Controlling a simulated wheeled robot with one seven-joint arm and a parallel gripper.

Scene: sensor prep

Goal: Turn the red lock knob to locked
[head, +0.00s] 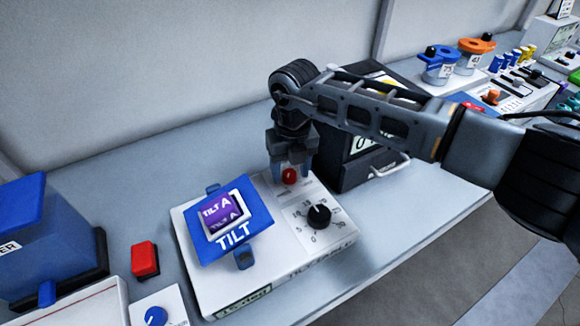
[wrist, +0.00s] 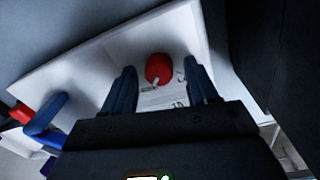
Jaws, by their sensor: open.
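The red lock knob (head: 289,176) sits at the back of a white box (head: 208,282), behind a black dial. My gripper (head: 291,168) points down over the knob with its fingers apart. In the wrist view the red knob (wrist: 159,69) lies between the two open fingers (wrist: 160,85), with a gap visible on each side. A pale pointer mark shows on the knob's lower edge; the lettering beside it is too small to read. I cannot tell whether the fingertips reach down to the knob's height.
A blue tilt plate (head: 258,217) with a purple block (head: 222,212) stands left of the knob. The black dial (head: 319,215) is in front. A dark cabinet (head: 350,168) stands close on the right. A red button (head: 144,260) lies left of the white box.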

